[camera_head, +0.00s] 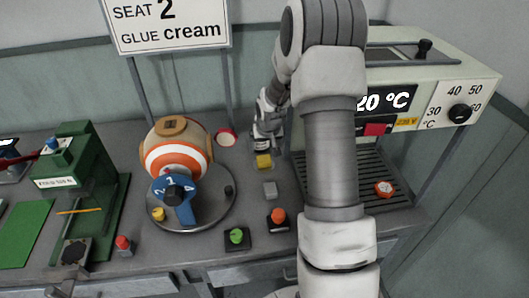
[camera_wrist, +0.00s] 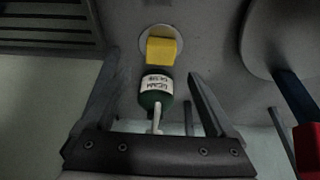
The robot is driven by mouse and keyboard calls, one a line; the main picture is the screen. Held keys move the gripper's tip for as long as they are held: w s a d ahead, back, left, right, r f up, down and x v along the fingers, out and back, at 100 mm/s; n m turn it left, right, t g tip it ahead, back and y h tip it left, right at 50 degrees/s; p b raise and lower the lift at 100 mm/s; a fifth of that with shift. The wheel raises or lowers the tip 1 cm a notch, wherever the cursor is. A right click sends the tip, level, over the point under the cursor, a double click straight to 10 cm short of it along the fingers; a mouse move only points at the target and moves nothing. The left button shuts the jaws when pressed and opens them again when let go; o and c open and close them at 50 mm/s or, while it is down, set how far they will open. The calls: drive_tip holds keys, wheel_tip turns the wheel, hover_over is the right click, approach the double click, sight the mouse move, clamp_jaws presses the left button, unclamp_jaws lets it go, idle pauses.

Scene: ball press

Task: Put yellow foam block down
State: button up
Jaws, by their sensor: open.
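The yellow foam block (camera_head: 264,161) rests on the grey bench, just in front of my gripper (camera_head: 262,142) in the head view. In the wrist view the block (camera_wrist: 161,50) sits on a pale round disc (camera_wrist: 181,37). My gripper (camera_wrist: 168,64) is open, with its fingers spread on either side and nothing held. The block lies near the fingertips. Whether a finger touches it, I cannot tell. In the head view the fingers are small and hard to make out.
A green bottle with a white label (camera_wrist: 157,86) stands beside the block, between my fingers in the wrist view. The turntable with a striped ball (camera_head: 178,160) is left. A slatted tray (camera_head: 400,192) is right.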

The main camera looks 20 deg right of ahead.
drive_tip(key=s+a+r, duration=0.3)
drive_tip(key=s+r, duration=0.1)
drive_tip(key=r, duration=0.3)
drive_tip(key=s+a+r+n, duration=0.1)
drive_tip(key=s+a+r, duration=0.2)
drive_tip(key=s+r, duration=0.3)
drive_tip(key=s+a+r, duration=0.3)
drive_tip(key=r, duration=0.5)
drive_tip(key=s+a+r+n, duration=0.1)
drive_tip(key=s+a+r, duration=0.1)
drive_tip(key=s, duration=0.7)
drive_tip(key=s+a+r+n+t+y, duration=0.1)
drive_tip(key=s+a+r, duration=0.1)
drive_tip(key=s+a, duration=0.3)
drive_tip(key=shift+s+a+r, duration=0.15)
drive_tip(key=shift+s+r, duration=0.25)
drive_tip(key=shift+s, duration=1.6)
